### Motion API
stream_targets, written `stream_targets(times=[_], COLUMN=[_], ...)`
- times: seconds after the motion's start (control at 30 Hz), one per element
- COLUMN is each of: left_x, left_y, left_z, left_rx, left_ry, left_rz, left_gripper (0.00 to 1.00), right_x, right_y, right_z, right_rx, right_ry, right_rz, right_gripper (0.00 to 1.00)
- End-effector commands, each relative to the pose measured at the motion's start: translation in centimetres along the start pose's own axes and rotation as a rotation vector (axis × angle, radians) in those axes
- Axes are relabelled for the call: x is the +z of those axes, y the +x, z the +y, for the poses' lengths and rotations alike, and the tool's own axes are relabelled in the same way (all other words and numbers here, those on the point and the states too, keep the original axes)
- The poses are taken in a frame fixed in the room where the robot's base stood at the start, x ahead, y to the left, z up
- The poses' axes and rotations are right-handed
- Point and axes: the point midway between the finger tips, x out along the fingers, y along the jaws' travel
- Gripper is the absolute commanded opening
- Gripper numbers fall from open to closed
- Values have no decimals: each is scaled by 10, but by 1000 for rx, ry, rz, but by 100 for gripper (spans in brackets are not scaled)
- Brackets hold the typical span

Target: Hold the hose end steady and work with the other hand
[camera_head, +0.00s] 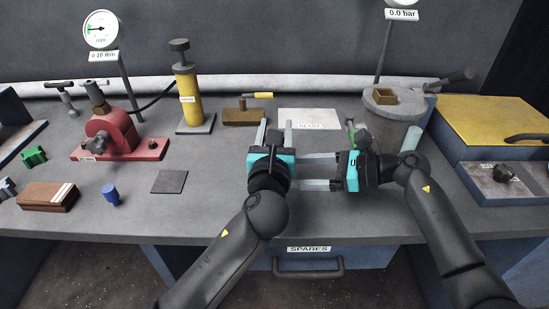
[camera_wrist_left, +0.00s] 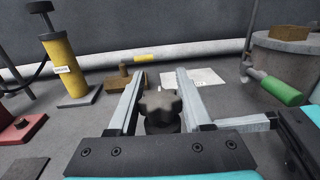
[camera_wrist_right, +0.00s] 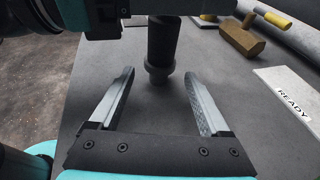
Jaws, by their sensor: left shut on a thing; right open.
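My left gripper (camera_head: 276,126) points away from me over the middle of the bench. It is shut on a dark fitting with a lobed, knob-like top (camera_wrist_left: 160,105), which sits between its fingers in the left wrist view. In the right wrist view the fitting (camera_wrist_right: 160,55) shows as a dark upright cylinder with a collar near its lower end. I cannot tell whether it is the hose end. My right gripper (camera_head: 305,171) is open and points left at my left gripper. The fitting stands ahead of, and between, its parted fingers (camera_wrist_right: 160,85); contact is not visible.
A white READY mat (camera_head: 310,114) lies behind the grippers.

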Motion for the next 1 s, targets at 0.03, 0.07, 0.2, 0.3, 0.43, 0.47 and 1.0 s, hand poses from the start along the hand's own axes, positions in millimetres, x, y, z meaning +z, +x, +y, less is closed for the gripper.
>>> stream_targets(times=[0.03,0.07,0.2,0.3,0.43,0.47,1.0], left_x=[-1,-1,-1,-1,-1,-1,-1], left_y=[0,0,0,0,0,0,0], left_z=[0,0,0,0,0,0,0], left_rx=[1,1,1,1,1,1,1], left_ry=[0,0,1,0,1,1,0], left_rz=[2,2,2,2,2,2,2], left_gripper=[32,32,32,32,32,32,32], right_x=[1,2,1,1,1,1,0], right_y=[8,12,29,38,45,46,47], right_z=[0,0,0,0,0,0,0], right_rx=[1,2,2,0,0,0,0], right_ry=[0,-1,-1,-1,-1,-1,-1], right_rz=[-2,-2,1,-1,0,0,0], right_gripper=[81,81,81,81,81,81,55])
